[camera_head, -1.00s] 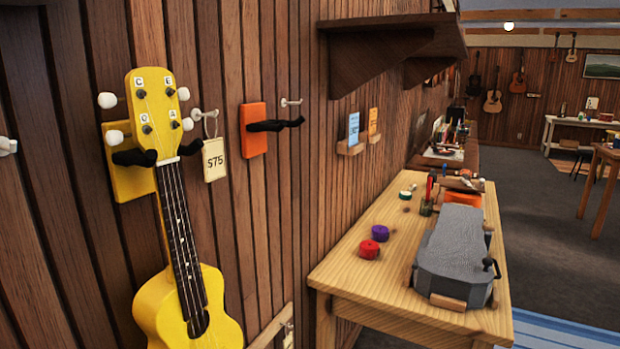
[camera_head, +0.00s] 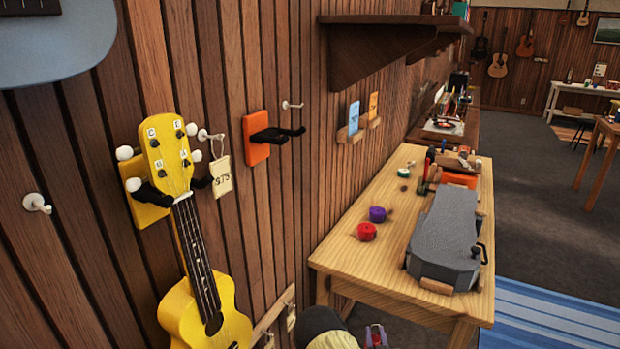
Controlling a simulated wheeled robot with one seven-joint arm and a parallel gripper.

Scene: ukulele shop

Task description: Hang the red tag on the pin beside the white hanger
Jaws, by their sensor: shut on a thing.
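My arm rises at the bottom edge, and the end of my gripper (camera_head: 376,336) just shows there, largely cut off by the frame. It is shut, with small reddish bits at it; the red tag's shape cannot be made out. No white hanger is in view. A bare white pin (camera_head: 37,203) sticks out of the wall at the left. Another white pin (camera_head: 205,135) beside the yellow hanger (camera_head: 146,207) bears a cream $75 tag (camera_head: 221,176). A third white pin (camera_head: 291,105), bare, is above the orange hanger (camera_head: 256,137).
A yellow ukulele (camera_head: 205,313) hangs on the yellow hanger. A pale blue instrument (camera_head: 55,50) hangs at the upper left. A wooden rail (camera_head: 272,316) with small tags is low on the wall. A workbench (camera_head: 345,256) with a grey case (camera_head: 446,240) stands right.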

